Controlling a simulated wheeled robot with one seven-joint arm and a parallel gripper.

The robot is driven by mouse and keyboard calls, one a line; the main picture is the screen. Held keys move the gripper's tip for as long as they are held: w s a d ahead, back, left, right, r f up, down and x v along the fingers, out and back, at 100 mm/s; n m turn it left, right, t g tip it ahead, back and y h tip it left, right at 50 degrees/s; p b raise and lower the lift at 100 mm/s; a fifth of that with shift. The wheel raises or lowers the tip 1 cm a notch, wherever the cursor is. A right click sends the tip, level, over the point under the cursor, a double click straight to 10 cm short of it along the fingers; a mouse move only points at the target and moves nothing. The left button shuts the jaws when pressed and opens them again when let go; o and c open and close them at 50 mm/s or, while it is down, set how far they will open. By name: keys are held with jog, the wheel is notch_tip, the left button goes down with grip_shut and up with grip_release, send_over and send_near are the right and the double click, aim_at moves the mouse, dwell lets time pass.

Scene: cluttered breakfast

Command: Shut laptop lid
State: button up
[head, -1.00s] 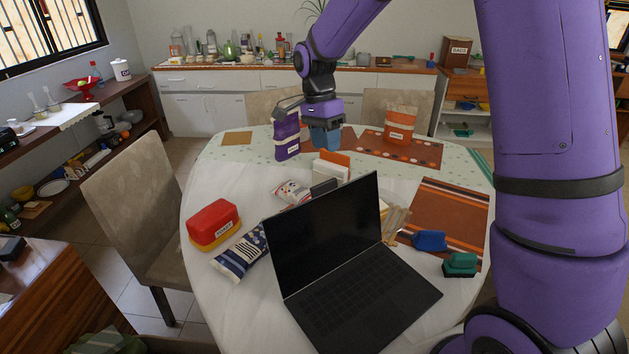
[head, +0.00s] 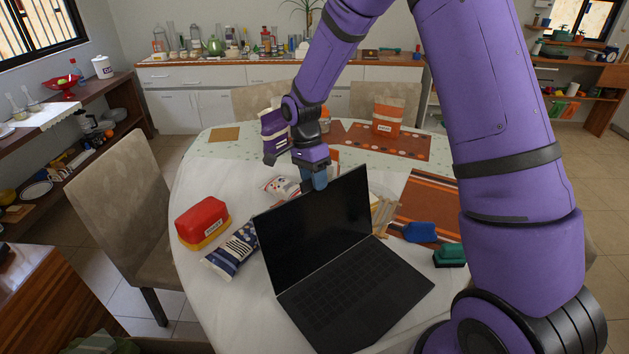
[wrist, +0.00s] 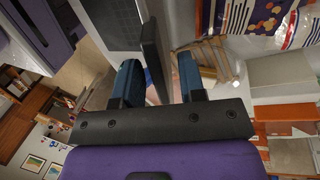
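The black laptop (head: 355,290) stands open on the table, its keyboard base flat and its dark lid (head: 312,226) raised and leaning back. My gripper (head: 319,186) is at the lid's top edge, pointing down. In the wrist view, my gripper (wrist: 160,80) has its two blue fingers spread apart. I cannot tell whether a finger touches the lid. The lid hides part of the fingertips in the head view.
Left of the laptop lie a red and yellow package (head: 203,222) and a blue striped bag (head: 233,250). Right of it are a blue scoop (head: 420,232) and a green brush (head: 449,255). A purple bag (head: 274,131) and an orange bag (head: 388,116) stand behind.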

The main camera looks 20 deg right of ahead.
jog(key=shift+s+f, duration=0.1)
jog(key=shift+f, duration=0.15)
grip_shut()
